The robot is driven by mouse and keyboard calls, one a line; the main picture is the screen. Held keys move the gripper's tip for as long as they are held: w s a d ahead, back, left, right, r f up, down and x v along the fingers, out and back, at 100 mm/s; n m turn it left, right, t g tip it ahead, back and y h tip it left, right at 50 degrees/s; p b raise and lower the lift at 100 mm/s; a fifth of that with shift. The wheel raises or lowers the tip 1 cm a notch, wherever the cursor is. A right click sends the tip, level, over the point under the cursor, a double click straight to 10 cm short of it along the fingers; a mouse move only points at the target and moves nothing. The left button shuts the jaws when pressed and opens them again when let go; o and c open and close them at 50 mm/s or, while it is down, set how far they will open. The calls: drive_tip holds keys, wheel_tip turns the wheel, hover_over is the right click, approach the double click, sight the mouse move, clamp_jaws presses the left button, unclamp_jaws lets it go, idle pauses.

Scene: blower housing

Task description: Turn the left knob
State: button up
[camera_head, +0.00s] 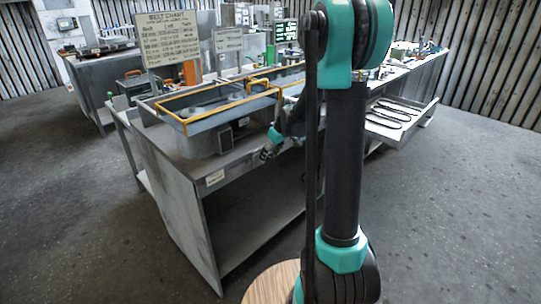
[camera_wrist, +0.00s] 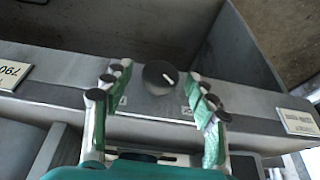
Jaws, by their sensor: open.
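In the wrist view a round black knob (camera_wrist: 160,77) with a white pointer line sits on a grey metal ledge. The pointer slants toward the lower right of the picture. My gripper (camera_wrist: 162,88) is open, with one finger on each side of the knob and a gap between each finger and it. In the head view my gripper (camera_head: 268,152) is small and dark at the front edge of the grey bench (camera_head: 250,162), partly hidden by my arm. The knob cannot be made out in the head view.
Labels lie on the ledge at the left (camera_wrist: 12,74) and right (camera_wrist: 298,122) of the wrist view. A yellow-edged grey housing (camera_head: 200,130) stands on the bench. An open drawer (camera_head: 400,125) juts out at the right. The floor in front is clear.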

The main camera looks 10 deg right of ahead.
drive_tip(key=c, duration=1.2)
drive_tip(key=shift+o, duration=0.2)
drive_tip(key=shift+w+d+g+y, duration=0.1)
drive_tip(key=shift+d+g+y, duration=0.1)
drive_tip(key=shift+g+y, duration=0.25)
drive_tip(key=shift+m+g+y, duration=0.3)
drive_tip(key=shift+g+y, duration=0.05)
drive_tip(key=shift+y, duration=0.3)
drive_tip(key=o, duration=1.2)
drive_tip(key=shift+c, duration=0.2)
drive_tip(key=v, duration=1.2)
